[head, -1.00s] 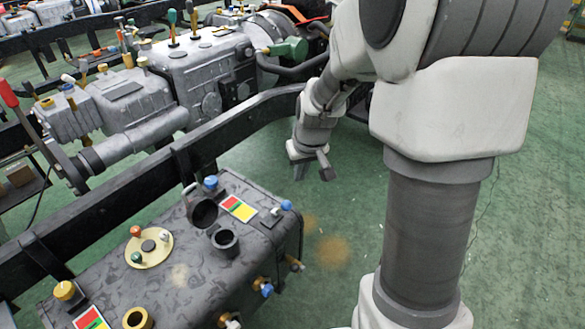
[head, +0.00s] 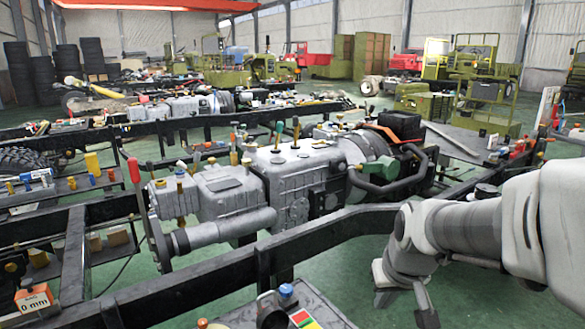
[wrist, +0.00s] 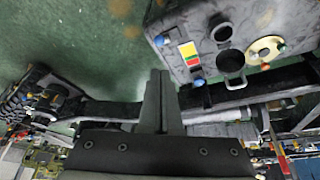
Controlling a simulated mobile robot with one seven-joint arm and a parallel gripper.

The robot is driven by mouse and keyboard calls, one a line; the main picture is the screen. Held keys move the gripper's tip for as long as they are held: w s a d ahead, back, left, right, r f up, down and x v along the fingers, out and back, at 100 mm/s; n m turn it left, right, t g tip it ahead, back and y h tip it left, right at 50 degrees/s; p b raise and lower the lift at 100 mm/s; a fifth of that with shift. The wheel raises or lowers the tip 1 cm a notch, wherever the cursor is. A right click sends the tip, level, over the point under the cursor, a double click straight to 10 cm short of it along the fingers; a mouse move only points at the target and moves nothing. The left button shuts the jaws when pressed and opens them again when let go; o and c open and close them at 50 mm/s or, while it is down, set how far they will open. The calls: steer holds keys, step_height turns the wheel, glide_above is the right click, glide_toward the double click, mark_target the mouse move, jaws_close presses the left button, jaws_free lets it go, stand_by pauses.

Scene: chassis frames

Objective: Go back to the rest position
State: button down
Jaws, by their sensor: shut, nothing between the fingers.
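My gripper (head: 408,301) hangs at the lower right in the head view, with its fingers pointing down on the near side of the dark chassis rail. In the wrist view my gripper (wrist: 160,80) shows as two dark fingers pressed together, with nothing between them. The grey tank (wrist: 195,45) with its filler neck and coloured label lies beyond the fingers at the upper right of the wrist view. Only the tank's top edge (head: 318,300) shows at the bottom of the head view. The gripper is apart from the tank.
The chassis rail (head: 340,233) runs across the head view close to my arm. A grey engine and gearbox (head: 290,185) sit behind it. A red-handled lever (head: 135,172) stands at the left. Green floor (head: 375,285) is open between tank and gripper. Parked vehicles stand far back.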

steer(key=s+a+r+t, duration=0.1)
steer(key=s+r, duration=0.2)
steer(key=s, duration=0.4)
steer(key=s+a+r, duration=0.2)
steer(key=s+r, duration=0.1)
steer(key=s, duration=0.4)
step_height(320, 180, up, 18)
steer(key=p, duration=1.7)
steer(key=shift+s+p, duration=0.3)
steer(key=shift+s, duration=0.05)
